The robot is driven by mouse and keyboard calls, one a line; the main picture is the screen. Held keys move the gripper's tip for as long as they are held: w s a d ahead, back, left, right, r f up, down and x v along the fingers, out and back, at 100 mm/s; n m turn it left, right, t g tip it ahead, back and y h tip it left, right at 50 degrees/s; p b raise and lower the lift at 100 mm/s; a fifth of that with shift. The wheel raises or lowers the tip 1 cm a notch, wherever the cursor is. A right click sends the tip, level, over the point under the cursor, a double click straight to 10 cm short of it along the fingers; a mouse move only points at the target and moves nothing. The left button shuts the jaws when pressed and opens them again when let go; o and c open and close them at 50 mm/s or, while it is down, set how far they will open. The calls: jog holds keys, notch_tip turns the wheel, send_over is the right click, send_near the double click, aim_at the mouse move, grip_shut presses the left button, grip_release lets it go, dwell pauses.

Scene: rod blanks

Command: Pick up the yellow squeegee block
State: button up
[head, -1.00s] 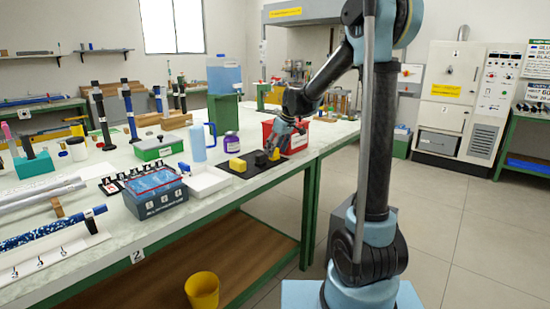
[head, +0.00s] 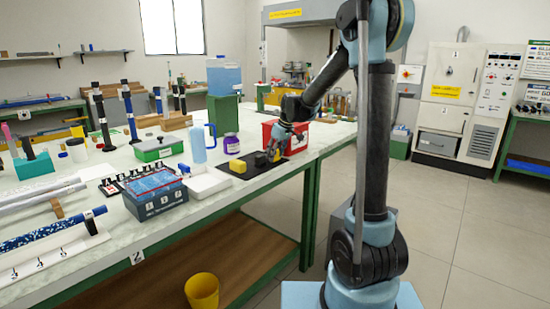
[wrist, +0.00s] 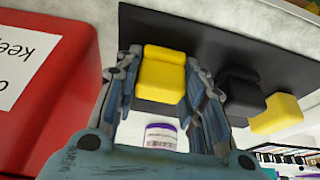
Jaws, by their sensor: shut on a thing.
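My gripper (head: 273,152) is at the right end of a black mat (head: 248,176) on the bench. In the wrist view my gripper (wrist: 158,88) is shut on a yellow block (wrist: 161,80) with a raised ridge along one edge. The block sits between the two fingers, over the mat; I cannot tell whether it touches it. In the head view the fingers mostly hide this block (head: 277,157). A black block (head: 260,159) stands beside it, also in the wrist view (wrist: 238,92). A second yellow block (head: 237,166) stands beyond the black one, also in the wrist view (wrist: 277,114).
A red box (head: 292,139) stands close to my gripper and fills the left of the wrist view (wrist: 45,85). The bench's front edge is near the mat.

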jog(key=shift+r, duration=0.1)
notch_tip(320, 180, up, 10)
jog(key=shift+f, duration=0.1)
dwell(0.3)
